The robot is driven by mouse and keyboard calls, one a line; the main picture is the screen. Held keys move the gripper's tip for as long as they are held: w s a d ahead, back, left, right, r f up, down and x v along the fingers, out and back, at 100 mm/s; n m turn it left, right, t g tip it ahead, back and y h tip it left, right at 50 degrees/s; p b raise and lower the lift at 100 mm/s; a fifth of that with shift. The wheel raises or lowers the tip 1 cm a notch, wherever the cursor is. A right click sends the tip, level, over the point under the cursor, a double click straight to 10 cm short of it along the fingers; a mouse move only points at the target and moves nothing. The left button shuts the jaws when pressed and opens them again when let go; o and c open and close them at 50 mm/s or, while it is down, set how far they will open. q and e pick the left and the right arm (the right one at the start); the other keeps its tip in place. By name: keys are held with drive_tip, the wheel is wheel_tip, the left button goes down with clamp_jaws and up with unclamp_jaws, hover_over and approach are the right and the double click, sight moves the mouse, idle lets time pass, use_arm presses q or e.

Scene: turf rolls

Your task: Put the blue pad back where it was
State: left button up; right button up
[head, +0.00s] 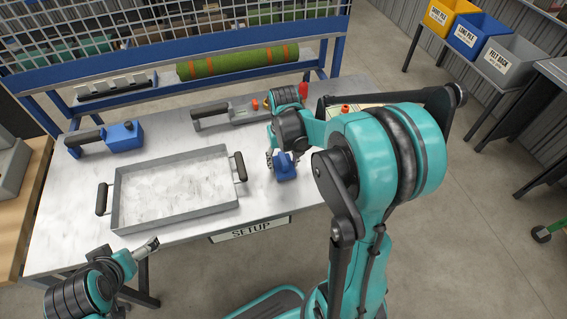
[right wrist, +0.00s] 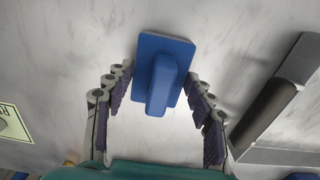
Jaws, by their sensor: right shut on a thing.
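The blue pad (head: 286,170), a flat plate with a raised grip, is at my right gripper (head: 277,158), over the table to the right of the tray. In the right wrist view the blue pad (right wrist: 162,77) lies between the two dark-padded fingers of the right gripper (right wrist: 160,95), which is shut on it. I cannot tell whether the pad touches the table. My left gripper (head: 150,246) is at the lower left, near the table's front edge and apart from the pad. Its finger gap is too small to read.
A grey metal tray (head: 175,229) with dark handles takes up the table's front middle. A blue tool (head: 122,138) and a dark-handled tool (head: 210,109) lie behind it. A green turf roll (head: 235,65) is at the back. Labelled bins (head: 511,62) stand at right.

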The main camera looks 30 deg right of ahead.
drive_tip(key=shift+r, duration=0.1)
drive_tip(key=o, duration=1.2)
